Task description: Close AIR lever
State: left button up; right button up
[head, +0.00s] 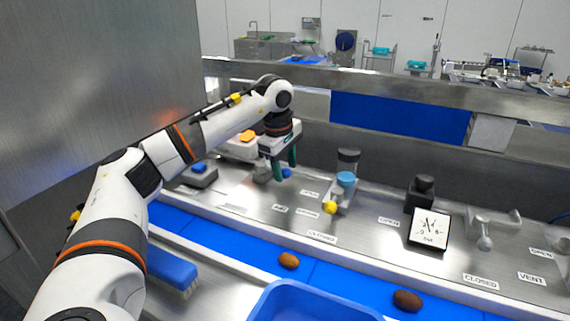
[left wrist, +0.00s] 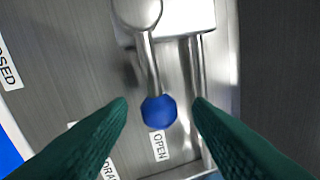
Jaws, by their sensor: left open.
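A metal lever with a blue round knob (left wrist: 158,111) stands on the steel panel. Its knob is beside an OPEN label (left wrist: 160,146) in the left wrist view, and a CLOSED label (left wrist: 8,63) lies off to the left. The blue knob (head: 287,173) also shows in the head view, right by my left gripper (head: 284,168). My left gripper is open, with its green fingers (left wrist: 152,120) on either side of the knob in the picture. I cannot tell whether they touch it. The AIR lettering is too small to read surely. My right gripper is out of view.
A yellow-knobbed lever (head: 329,207) stands to the right, near a clear cylinder with blue contents (head: 346,180). A dial gauge (head: 429,229) and the VENT lever (head: 485,243) are farther right.

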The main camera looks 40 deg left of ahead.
pick_arm(q)
jog(key=shift+f, duration=0.3)
grip_shut()
